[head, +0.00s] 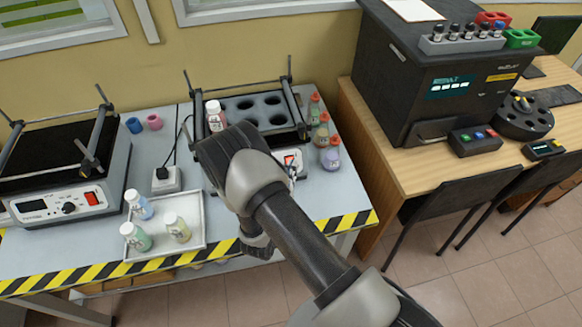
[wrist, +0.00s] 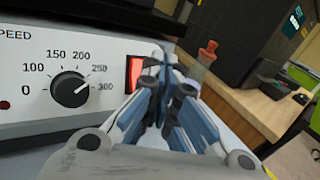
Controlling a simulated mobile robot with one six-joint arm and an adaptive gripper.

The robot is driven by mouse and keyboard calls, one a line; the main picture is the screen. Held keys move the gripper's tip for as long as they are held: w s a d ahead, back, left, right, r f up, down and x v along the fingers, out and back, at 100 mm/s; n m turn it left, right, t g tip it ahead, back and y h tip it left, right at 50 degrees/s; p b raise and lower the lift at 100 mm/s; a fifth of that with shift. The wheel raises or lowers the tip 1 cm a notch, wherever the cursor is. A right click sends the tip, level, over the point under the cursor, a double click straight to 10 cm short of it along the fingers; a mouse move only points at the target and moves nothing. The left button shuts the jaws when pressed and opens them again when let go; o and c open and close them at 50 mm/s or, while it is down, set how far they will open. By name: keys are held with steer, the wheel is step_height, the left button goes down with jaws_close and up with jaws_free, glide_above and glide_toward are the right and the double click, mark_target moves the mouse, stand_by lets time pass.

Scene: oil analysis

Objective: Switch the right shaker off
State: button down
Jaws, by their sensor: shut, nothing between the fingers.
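The right shaker (head: 294,109) stands at the back of the grey table with a holed rack on top. My arm covers much of its front. In the wrist view its white front panel (wrist: 40,58) shows a black speed knob (wrist: 70,89), its mark seemingly towards 300. The red rocker switch (wrist: 134,72) is right of the knob, partly hidden by my fingers; it also shows in the head view (head: 289,160). My gripper (wrist: 165,62) is shut and empty, its tips close in front of the switch's right side. I cannot tell whether they touch it, or the switch's position.
Several capped bottles (head: 329,153) stand close to the shaker's right side. One bottle (head: 215,116) sits in its rack. A white tray (head: 196,237) with bottles lies at the front. The left shaker (head: 62,203) and a power socket (head: 166,180) are to the left.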

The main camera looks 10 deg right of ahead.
stand_by(0.3)
steer(key=shift+w+f+b, duration=0.25)
steer(key=shift+w+b, duration=0.1)
steer(key=shift+b, duration=0.05)
steer(key=shift+w+f, duration=0.2)
steer(key=shift+w, duration=0.05)
stand_by(0.6)
steer(key=shift+s+r, duration=0.45)
steer(key=shift+s, duration=0.2)
steer(key=s+r+p, duration=0.1)
steer(key=s, duration=0.1)
steer(key=s+r+p, duration=0.2)
stand_by(0.6)
stand_by(0.4)
